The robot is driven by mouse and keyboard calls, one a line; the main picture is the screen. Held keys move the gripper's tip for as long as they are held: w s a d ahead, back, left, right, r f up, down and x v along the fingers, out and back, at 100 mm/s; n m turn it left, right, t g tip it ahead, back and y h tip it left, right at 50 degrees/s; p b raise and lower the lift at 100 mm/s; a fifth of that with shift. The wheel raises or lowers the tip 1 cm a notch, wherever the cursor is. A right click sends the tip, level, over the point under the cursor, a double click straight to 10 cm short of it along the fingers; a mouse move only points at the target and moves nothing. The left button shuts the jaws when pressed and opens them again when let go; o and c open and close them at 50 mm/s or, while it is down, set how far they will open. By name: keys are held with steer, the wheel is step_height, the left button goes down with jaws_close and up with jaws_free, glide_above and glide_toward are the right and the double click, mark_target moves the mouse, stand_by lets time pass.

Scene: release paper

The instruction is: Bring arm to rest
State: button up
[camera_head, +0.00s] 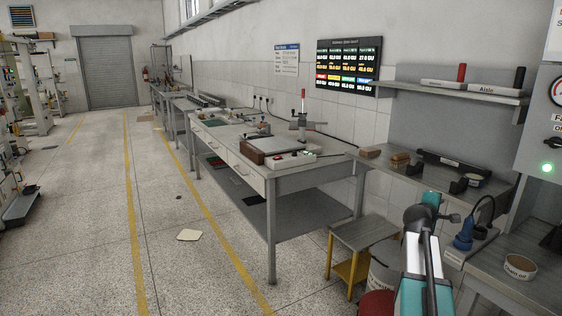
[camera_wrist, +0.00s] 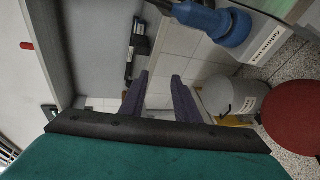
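My arm (camera_head: 418,270) is teal, white and black and rises at the lower right of the head view, folded beside the right-hand bench. Its gripper fingers are hard to make out there. In the wrist view my gripper (camera_wrist: 160,77) shows two dark purple fingers with a clear gap between them. Nothing is held between them. Beyond the gap are pale wall tiles. A pale sheet (camera_head: 190,235) lies flat on the floor, well to the left of the arm.
A blue plug (camera_head: 464,238) on a white supply box stands close right of my arm; it also shows in the wrist view (camera_wrist: 213,22). A stool (camera_head: 362,232), a grey bin (camera_wrist: 232,98) and a red round object (camera_wrist: 296,115) are close by. The left floor is mostly open.

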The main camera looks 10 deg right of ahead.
steer(key=w+a+f+n+y, duration=0.1)
steer(key=w+a+f+y, duration=0.1)
steer(key=a+f, duration=0.8)
steer(key=w+a+f+y, duration=0.2)
steer(key=a+f, duration=0.4)
steer(key=f, duration=0.7)
steer(key=s+a+f+g+y, duration=0.2)
steer(key=s+a+f, duration=0.1)
steer(key=a+f, duration=0.55)
steer(key=s+a+f+g+y, duration=0.1)
steer(key=s+a+f, duration=0.4)
steer(key=f, duration=0.7)
steer(key=s+a+f+m+g+y, duration=0.15)
steer(key=s+a+f+g, duration=0.35)
steer(key=s+a+f, duration=1.2)
steer(key=s+a+m+g+y, duration=0.2)
steer(key=s+a+m, duration=0.1)
steer(key=s, duration=0.6)
steer(key=s+a+m+g+y, duration=0.1)
steer(key=s+a+m+g, duration=0.2)
steer(key=s, duration=0.7)
steer(key=shift+a+f+m+y+p, duration=0.35)
steer(key=shift+a+m, duration=0.15)
steer(key=shift+m, duration=0.05)
steer(key=shift+s, duration=0.2)
